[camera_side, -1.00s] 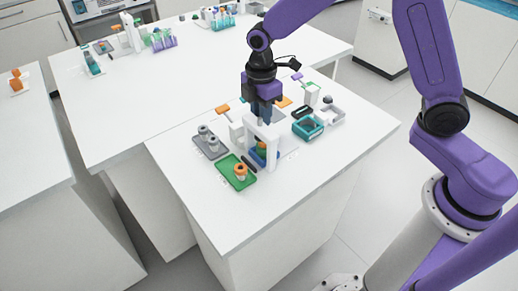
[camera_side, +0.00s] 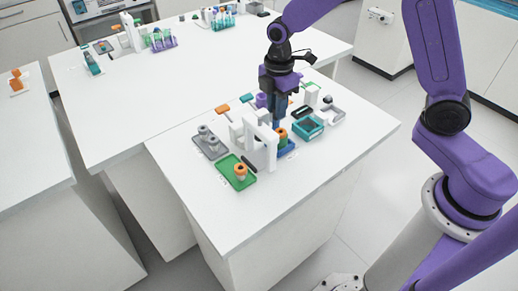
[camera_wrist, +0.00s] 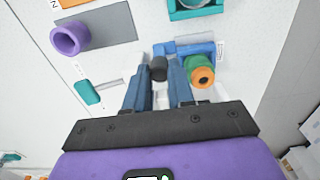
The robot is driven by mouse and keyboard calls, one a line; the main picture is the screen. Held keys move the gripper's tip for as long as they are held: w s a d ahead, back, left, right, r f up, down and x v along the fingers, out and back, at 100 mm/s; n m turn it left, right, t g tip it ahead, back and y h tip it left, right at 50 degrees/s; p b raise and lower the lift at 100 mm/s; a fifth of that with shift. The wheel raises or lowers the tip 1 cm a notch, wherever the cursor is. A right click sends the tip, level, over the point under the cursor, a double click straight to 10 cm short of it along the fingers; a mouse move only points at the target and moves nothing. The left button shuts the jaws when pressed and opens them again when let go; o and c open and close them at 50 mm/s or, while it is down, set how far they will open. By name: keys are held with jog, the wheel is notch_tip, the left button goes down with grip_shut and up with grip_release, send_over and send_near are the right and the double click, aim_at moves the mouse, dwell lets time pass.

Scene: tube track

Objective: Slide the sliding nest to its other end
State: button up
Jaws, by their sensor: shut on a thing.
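The sliding nest (camera_side: 291,147) is blue and sits just right of a white arch (camera_side: 262,142) in the side view. It also shows in the wrist view (camera_wrist: 198,49). An orange-topped piece with a green lower part (camera_wrist: 201,72) sits in the nest, and its orange top shows in the side view (camera_side: 282,134). My gripper (camera_wrist: 159,80) is shut on a dark knob (camera_wrist: 158,66) beside that piece. In the side view my gripper (camera_side: 277,122) points down behind the nest, and its fingertips are partly hidden.
A teal open box (camera_side: 308,126) stands close to the right of the nest. A green tray (camera_side: 235,179) with an orange-topped piece and a grey tray (camera_side: 209,149) lie left of the arch. A purple ring (camera_wrist: 69,38) stands on a grey plate. The table's front is clear.

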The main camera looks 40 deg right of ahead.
jog(key=shift+d, duration=0.25)
jog(key=o, duration=0.6)
jog(key=shift+o, duration=0.2)
jog(key=shift+r, duration=2.45)
